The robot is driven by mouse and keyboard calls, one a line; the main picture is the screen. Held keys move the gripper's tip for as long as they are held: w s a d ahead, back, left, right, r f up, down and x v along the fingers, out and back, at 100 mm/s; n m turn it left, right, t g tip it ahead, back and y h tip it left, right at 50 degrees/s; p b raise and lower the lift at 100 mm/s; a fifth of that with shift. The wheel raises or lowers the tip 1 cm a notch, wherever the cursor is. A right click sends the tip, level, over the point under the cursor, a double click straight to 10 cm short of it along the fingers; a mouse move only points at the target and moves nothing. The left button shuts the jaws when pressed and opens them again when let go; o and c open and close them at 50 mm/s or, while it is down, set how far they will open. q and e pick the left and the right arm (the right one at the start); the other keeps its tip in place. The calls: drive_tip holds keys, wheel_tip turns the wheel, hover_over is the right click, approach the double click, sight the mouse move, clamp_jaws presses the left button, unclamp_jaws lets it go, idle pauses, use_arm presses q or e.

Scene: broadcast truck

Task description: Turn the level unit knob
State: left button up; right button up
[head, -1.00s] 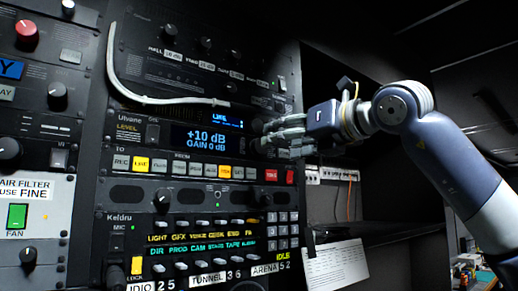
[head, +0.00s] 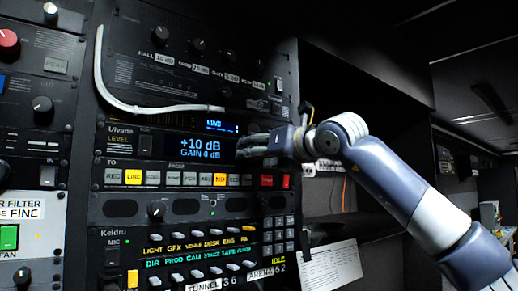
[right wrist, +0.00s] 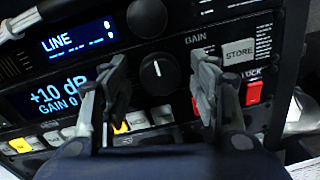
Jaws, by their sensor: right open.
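The level unit (head: 143,141) is a black rack panel with a blue display (head: 199,144) reading "+10 dB, GAIN 0 dB" and "LINE". In the right wrist view its black round gain knob (right wrist: 158,75), with a white pointer line near vertical, sits between the fingers of my right gripper (right wrist: 160,88). The gripper is open, one finger on each side, with visible gaps to the knob. In the head view my right gripper (head: 257,145) is at the display's right edge and hides the knob. My left gripper is not in view.
Above the gain knob is another dark knob (right wrist: 147,17). A STORE button (right wrist: 238,52) and a red LOCK button (right wrist: 254,92) lie right of it. A row of buttons (head: 190,179) runs below the display. A white cable (head: 150,109) hangs above. A paper sheet (head: 326,269) hangs lower right.

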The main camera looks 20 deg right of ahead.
drive_tip(key=c, duration=1.1)
drive_tip(key=shift+n, duration=0.4)
drive_tip(key=shift+d+n, duration=0.1)
drive_tip(key=shift+n, duration=5.5)
